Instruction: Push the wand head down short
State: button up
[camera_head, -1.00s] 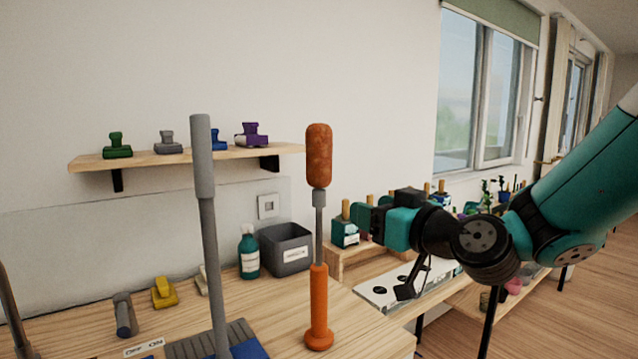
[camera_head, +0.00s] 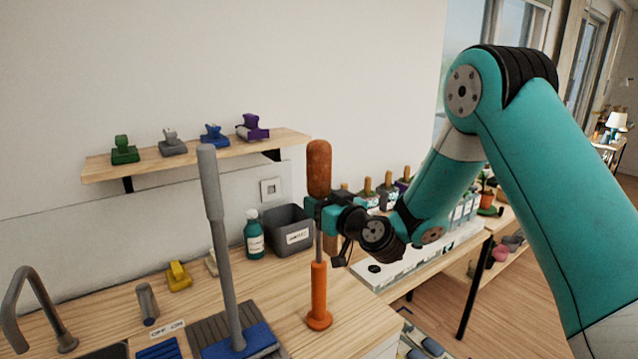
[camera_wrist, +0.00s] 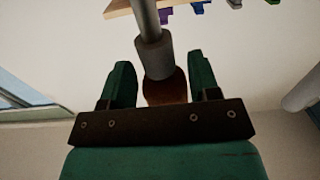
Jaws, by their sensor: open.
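The wand stands upright on the wooden counter, with an orange base tube (camera_head: 318,290), a thin grey shaft and a brown-orange head (camera_head: 319,168) on top. The shaft shows long between the base tube and the head. My gripper (camera_head: 318,208) is at the wand just below the head, and its jaws hide the collar there. In the wrist view the open jaws (camera_wrist: 160,85) stand on either side of the wand, with the grey collar (camera_wrist: 154,58) and the brown head (camera_wrist: 166,88) between them. A gap shows on the left; contact on the right is unclear.
A grey pole (camera_head: 219,235) with a blue foot stands left of the wand. A grey bin (camera_head: 290,236) and a green bottle (camera_head: 254,236) are behind it. A wall shelf (camera_head: 195,156) holds several coloured stamp-like pieces. A faucet (camera_head: 30,300) is at far left.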

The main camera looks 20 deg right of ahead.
jog(key=shift+w+a+p, duration=0.25)
jog(key=shift+w+p, duration=0.1)
jog(key=shift+w, duration=0.35)
jog(key=shift+c, duration=0.2)
